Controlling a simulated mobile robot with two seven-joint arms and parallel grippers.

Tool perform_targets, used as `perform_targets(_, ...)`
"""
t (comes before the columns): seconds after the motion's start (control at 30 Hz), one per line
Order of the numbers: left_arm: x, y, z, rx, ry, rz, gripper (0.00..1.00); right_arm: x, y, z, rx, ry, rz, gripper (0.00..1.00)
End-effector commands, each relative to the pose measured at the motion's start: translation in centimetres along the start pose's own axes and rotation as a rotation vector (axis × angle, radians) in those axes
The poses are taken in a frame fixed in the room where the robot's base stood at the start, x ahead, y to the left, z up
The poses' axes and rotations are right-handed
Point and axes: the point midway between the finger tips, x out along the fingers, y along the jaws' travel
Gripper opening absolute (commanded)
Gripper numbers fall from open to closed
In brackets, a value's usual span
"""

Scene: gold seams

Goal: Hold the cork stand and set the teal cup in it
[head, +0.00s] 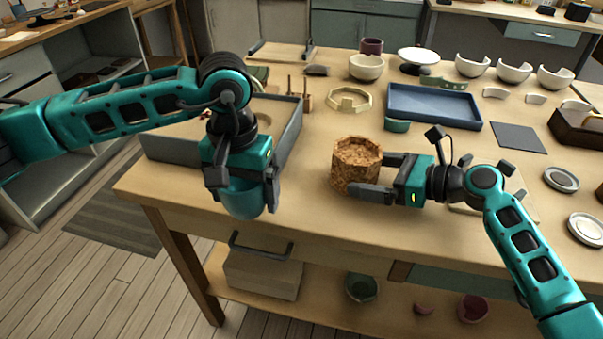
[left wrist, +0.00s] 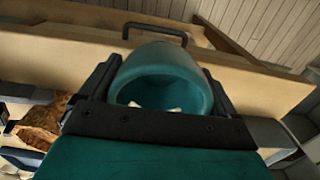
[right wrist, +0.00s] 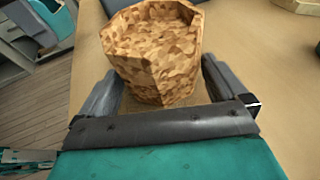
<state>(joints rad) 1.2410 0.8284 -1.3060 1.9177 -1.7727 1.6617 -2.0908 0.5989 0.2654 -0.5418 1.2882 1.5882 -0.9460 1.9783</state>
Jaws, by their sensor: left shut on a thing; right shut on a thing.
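The cork stand (head: 357,163) is a brown speckled, many-sided block upright on the table near its front edge. My right gripper (head: 374,176) is shut on it, one finger on each side; the right wrist view shows the stand (right wrist: 153,55) between the fingers. The teal cup (head: 243,199) hangs in my left gripper (head: 243,186), to the left of the stand and near the table's front edge. In the left wrist view the cup (left wrist: 162,78) sits between both fingers, its opening facing the camera, with small pale patches inside. The cup and stand are apart.
A grey tray (head: 293,128) lies behind my left gripper. A blue tray (head: 434,105), a cream ring (head: 349,99) and a teal shard (head: 397,126) lie behind the stand. Pale bowls stand farther back. The table between cup and stand is clear.

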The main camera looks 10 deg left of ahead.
Motion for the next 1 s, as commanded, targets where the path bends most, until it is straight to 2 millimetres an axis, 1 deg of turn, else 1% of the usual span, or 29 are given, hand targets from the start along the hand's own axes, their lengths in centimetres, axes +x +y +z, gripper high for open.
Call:
perform_targets(0.07,-0.3,0.0,-0.3,-0.005,0.002,0.000,0.64,0.0,0.0,-0.1,0.001,0.001,0.000,0.82)
perform_targets(0.17,-1.2,-0.2,-1.6,-0.025,0.007,0.000,0.64,0.0,0.0,-0.1,0.001,0.001,0.000,0.82)
perform_targets(0.27,-3.1,-0.4,-3.8,-0.063,0.010,0.001,0.64,0.0,0.0,0.0,0.000,0.001,0.000,0.82)
perform_targets(0.33,-4.7,-0.3,-5.7,-0.097,0.010,0.001,0.64,0.0,0.0,-0.1,0.000,0.001,0.000,0.82)
perform_targets(0.43,-6.4,0.5,-8.2,-0.149,0.005,0.001,0.64,0.0,0.0,-0.1,0.000,0.001,0.000,0.82)
perform_targets(0.5,-7.2,1.7,-9.8,-0.185,0.003,0.002,0.64,0.0,0.0,-0.1,0.000,0.001,0.000,0.82)
perform_targets(0.57,-7.6,3.2,-11.0,-0.219,0.000,0.002,0.64,0.0,0.0,-0.1,0.000,0.001,0.000,0.82)
perform_targets(0.7,-8.7,7.2,-13.2,-0.308,0.000,0.002,0.64,0.0,0.0,0.0,0.000,0.001,0.000,0.82)
perform_targets(0.83,-9.6,10.8,-14.4,-0.388,0.000,0.002,0.64,0.0,0.0,0.0,0.000,0.001,0.000,0.82)
perform_targets(0.9,-9.9,12.6,-14.6,-0.426,-0.002,0.002,0.64,0.0,0.0,0.0,0.000,0.001,0.000,0.82)
perform_targets(1.0,-10.3,14.5,-14.7,-0.471,-0.002,0.001,0.64,0.0,0.0,0.0,0.000,0.001,-0.001,0.82)
